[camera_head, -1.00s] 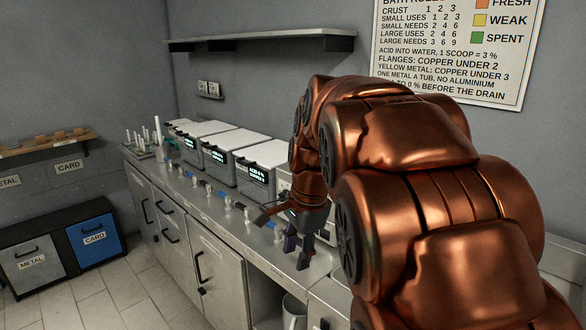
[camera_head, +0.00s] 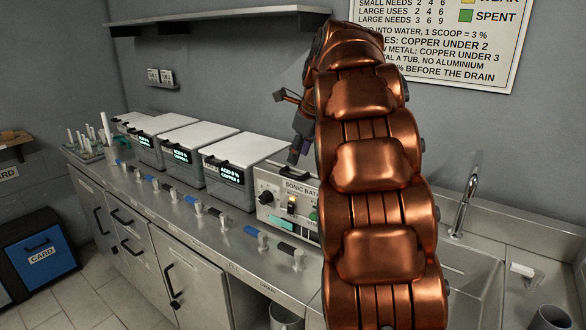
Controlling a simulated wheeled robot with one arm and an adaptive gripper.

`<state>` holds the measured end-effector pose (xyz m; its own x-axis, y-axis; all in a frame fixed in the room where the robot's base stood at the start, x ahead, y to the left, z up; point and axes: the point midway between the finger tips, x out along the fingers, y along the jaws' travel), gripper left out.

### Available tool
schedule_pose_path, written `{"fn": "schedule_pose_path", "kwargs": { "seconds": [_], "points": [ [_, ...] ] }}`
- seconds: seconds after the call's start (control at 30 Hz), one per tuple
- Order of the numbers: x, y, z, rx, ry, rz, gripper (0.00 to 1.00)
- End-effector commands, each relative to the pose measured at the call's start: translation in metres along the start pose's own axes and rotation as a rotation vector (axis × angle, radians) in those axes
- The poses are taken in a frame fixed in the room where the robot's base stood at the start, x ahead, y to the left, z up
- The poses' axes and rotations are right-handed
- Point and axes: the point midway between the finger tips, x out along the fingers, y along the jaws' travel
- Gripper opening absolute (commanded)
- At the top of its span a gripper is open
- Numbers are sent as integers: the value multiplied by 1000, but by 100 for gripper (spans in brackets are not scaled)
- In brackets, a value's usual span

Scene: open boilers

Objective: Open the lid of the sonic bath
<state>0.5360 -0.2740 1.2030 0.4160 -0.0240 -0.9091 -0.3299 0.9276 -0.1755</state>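The sonic bath (camera_head: 268,199) stands on the steel counter, a grey box with a labelled front panel, a knob, a lit switch and a green button. My gripper (camera_head: 297,157) is dark and points down above the bath's top, left of my arm. I see nothing held in it. Whether it touches the bath, and how far its fingers are apart, I cannot tell.
Several white-topped tubs with acid displays (camera_head: 235,160) stand left of the bath. Small valves with coloured handles (camera_head: 254,235) line the counter front. A sink with a tap (camera_head: 466,206) lies to the right. A shelf (camera_head: 215,20) hangs on the wall.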

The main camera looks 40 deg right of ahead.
Motion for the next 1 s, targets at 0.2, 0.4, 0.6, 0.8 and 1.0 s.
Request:
{"fn": "schedule_pose_path", "kwargs": {
  "seconds": [0.2, 0.4, 0.6, 0.8, 1.0],
  "points": [
    [18, -6, -6, 11, 4, -1, 39],
    [48, -5, -7, 9, 7, 1, 39],
    [70, -4, -4, 4, 4, 2, 39],
    [74, -3, -2, -1, 1, 3, 39],
    [74, -1, 0, -5, 0, 4, 28]
  ]
}}
